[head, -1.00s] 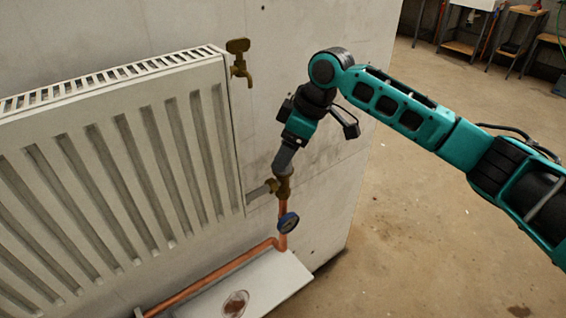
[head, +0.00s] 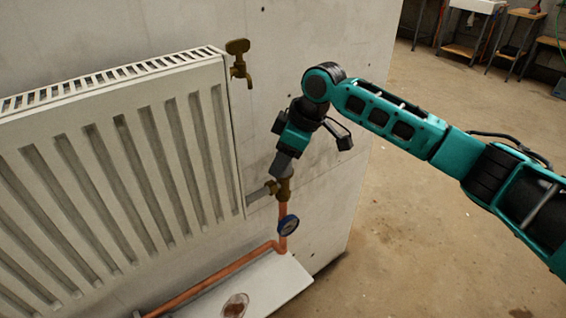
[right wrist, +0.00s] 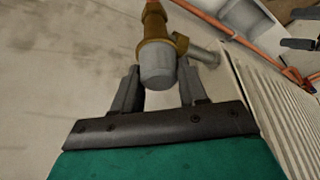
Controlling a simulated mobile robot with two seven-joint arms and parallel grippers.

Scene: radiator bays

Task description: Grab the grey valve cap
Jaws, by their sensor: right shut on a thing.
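The grey valve cap (right wrist: 158,68) sits on top of the brass valve (right wrist: 155,45), between the fingers of my right gripper (right wrist: 160,88) in the right wrist view. That gripper is shut on the cap. In the head view my right gripper (head: 281,168) reaches down over the brass valve (head: 283,190) at the lower right corner of the radiator. The cap is hidden by the gripper there. My left gripper is not in view.
The white radiator (head: 130,160) stands close on the left, with a brass tap (head: 238,62) at its upper corner. Open floor lies on the right.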

